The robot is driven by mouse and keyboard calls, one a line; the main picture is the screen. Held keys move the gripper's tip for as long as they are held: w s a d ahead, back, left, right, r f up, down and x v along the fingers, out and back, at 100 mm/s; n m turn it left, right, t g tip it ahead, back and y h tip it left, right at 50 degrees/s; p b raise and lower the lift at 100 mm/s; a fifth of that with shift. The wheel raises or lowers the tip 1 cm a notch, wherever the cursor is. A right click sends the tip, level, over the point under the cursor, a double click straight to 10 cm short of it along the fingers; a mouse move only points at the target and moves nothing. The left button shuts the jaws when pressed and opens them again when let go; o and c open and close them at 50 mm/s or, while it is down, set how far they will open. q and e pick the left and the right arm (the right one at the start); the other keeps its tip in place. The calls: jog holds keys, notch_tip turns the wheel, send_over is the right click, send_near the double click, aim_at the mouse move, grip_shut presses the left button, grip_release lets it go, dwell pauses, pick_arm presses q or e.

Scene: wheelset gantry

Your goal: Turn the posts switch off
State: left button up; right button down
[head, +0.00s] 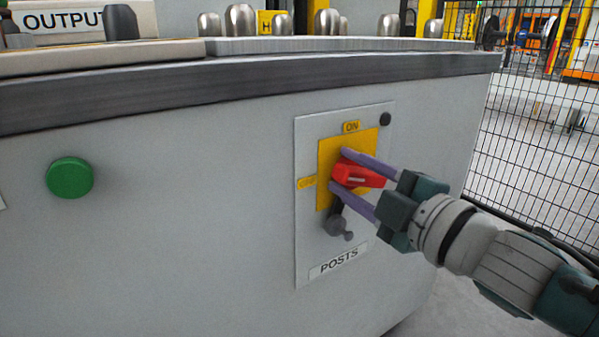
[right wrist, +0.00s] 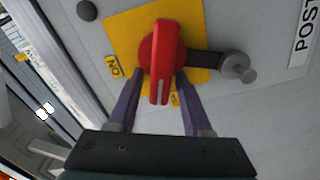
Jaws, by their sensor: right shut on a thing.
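The posts switch has a red handle (head: 358,177) on a yellow plate (head: 327,150), above a "POSTS" label (head: 338,258). An "ON" tag (head: 351,127) is above the plate and an "OFF" tag (head: 306,183) at its left. My right gripper (head: 345,172) is shut on the handle, one purple finger above it and one below. The handle lies roughly level, across the plate. My left gripper is out of view.
A dark hasp with a grey knob (head: 338,223) hangs just below the handle. A green button (head: 70,178) is on the cabinet face (head: 190,230) far left. The benchtop edge (head: 250,75) overhangs above. A wire fence (head: 530,140) stands at the right.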

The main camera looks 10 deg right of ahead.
jog(key=shift+a+f+n+b, duration=0.1)
jog(key=shift+f+n+b, duration=0.2)
jog(key=shift+n, duration=0.75)
jog(key=shift+f+n+b, duration=0.15)
jog(key=shift+n+b, duration=0.2)
jog(key=shift+n, duration=0.7)
jog(key=c, duration=0.7)
grip_release()
jog(key=p+v, duration=0.2)
jog(key=v, duration=0.8)
jog(key=shift+p, duration=0.35)
